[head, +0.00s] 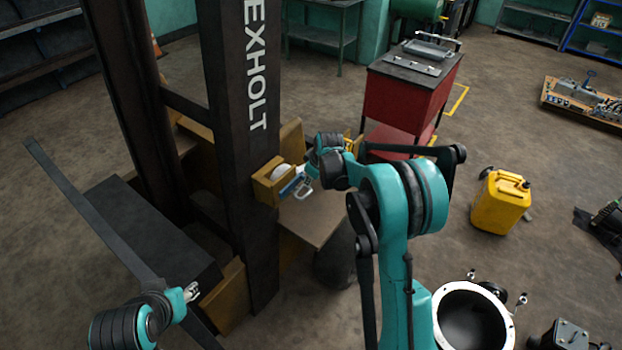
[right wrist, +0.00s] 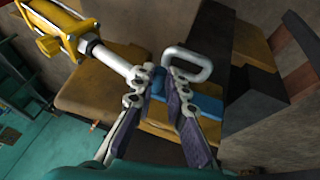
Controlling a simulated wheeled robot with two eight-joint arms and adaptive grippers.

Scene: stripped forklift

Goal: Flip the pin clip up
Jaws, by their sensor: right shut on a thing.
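The pin clip (right wrist: 190,53) is a pale metal loop at the middle top of the right wrist view, beside a blue part (right wrist: 209,106). It also shows in the head view (head: 305,191) by the forklift's yellow bracket (head: 268,182). The fingers hide the exact contact. My left gripper (head: 190,292) is low at the left in the head view, away from the clip. Its fingers are too small to tell open from shut.
The dark forklift mast (head: 240,120) stands left of my right gripper. A silver rod (right wrist: 113,60) from a yellow part lies close to the fingers. A red tool cart (head: 405,95) and a yellow canister (head: 501,202) stand on the floor to the right.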

